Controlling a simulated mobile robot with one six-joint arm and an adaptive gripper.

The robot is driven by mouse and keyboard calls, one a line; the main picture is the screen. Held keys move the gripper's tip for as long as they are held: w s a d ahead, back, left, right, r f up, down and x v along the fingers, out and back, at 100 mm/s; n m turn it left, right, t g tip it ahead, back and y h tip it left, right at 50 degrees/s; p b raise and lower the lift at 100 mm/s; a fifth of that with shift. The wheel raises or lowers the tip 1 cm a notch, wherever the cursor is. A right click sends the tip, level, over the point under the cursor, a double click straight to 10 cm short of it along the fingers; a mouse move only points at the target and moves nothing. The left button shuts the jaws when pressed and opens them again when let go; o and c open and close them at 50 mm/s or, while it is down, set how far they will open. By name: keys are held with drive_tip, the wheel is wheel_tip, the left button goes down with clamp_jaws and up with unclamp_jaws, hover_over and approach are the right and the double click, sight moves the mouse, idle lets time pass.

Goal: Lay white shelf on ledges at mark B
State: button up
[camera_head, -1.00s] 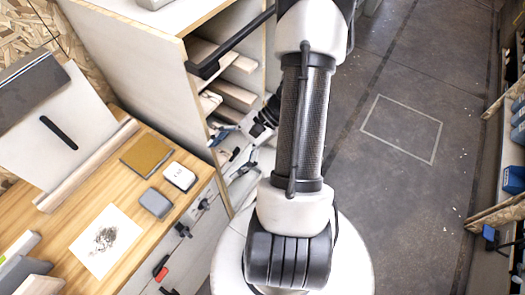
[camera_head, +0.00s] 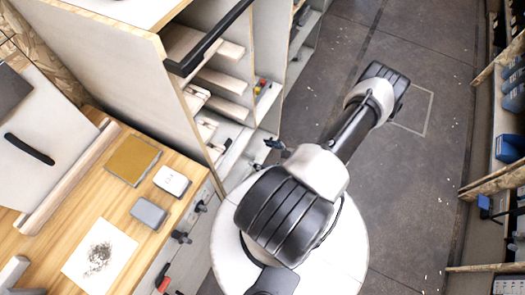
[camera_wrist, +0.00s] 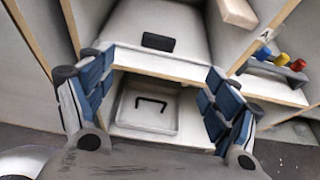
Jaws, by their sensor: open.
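My gripper (camera_wrist: 155,98) is open in the wrist view, its blue-padded fingers spread wide with nothing between them. Beyond it are a pale panel (camera_wrist: 185,18) with a black slot and, lower, a pale tray (camera_wrist: 165,125) with a black handle. In the head view, a white board (camera_head: 55,105) with a black slot leans on the bench at left; I cannot tell which pale piece is the white shelf. Wooden ledges (camera_head: 222,80) stick out inside the open cabinet bay. A letter A mark (camera_wrist: 265,35) shows in the wrist view; I see no mark B.
The wooden bench (camera_head: 185,215) holds a brown pad (camera_head: 132,160), small boxes and a printed sheet (camera_head: 98,257). A black bar (camera_head: 210,42) crosses the cabinet front. Coloured knobs (camera_wrist: 282,60) sit at right in the wrist view. The grey floor (camera_head: 420,180) is mostly clear.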

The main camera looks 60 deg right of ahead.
sight(228, 145)
idle(0.3)
drive_tip(key=b+x, duration=0.4)
drive_tip(key=x, duration=1.3)
drive_tip(key=shift+w, duration=0.2)
drive_tip(key=shift+c, duration=0.3)
drive_tip(key=c, duration=1.4)
